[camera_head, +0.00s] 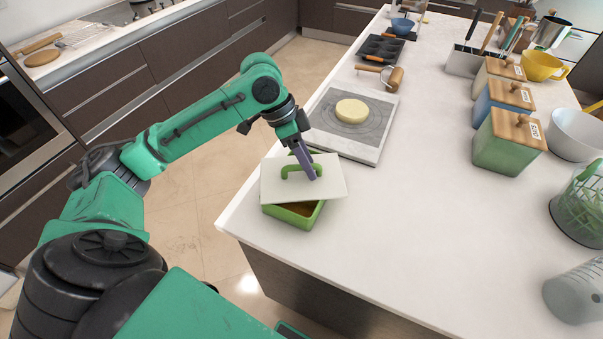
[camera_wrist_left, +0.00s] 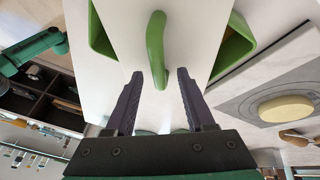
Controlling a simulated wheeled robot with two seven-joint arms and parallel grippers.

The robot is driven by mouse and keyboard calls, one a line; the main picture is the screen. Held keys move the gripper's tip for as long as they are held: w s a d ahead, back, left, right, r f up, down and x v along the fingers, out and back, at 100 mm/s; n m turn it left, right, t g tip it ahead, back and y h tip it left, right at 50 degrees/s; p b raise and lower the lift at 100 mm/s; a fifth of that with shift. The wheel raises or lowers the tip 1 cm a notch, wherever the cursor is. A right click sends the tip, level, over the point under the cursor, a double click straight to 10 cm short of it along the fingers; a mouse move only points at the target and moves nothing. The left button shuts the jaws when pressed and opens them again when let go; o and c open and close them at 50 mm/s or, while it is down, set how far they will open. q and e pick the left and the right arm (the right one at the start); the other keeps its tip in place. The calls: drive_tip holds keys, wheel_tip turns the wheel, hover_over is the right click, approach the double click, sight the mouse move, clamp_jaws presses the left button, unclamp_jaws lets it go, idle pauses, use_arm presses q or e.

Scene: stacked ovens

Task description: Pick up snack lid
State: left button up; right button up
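The snack lid (camera_head: 329,174) is a white rectangular plate with a green arched handle (camera_head: 290,169). It lies askew across the top of a green snack box (camera_head: 297,216) near the counter's left edge, leaving part of the box opening uncovered. My left gripper (camera_head: 309,174) points down at the handle. In the left wrist view, the gripper's two fingers (camera_wrist_left: 159,73) are apart, with the near end of the handle (camera_wrist_left: 156,45) between them and a visible gap on each side. The lid (camera_wrist_left: 195,30) fills the view's upper middle. My right gripper is not in view.
A board with a round dough piece (camera_head: 351,111) lies just behind the box. Wooden-lidded canisters (camera_head: 507,143), a white bowl (camera_head: 577,134) and a yellow cup (camera_head: 541,66) stand to the right. The counter (camera_head: 410,235) right of the box is clear.

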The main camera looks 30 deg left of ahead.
use_arm(q)
drive_tip(key=shift+d, duration=0.1)
clamp_jaws()
drive_tip(key=shift+r, duration=0.15)
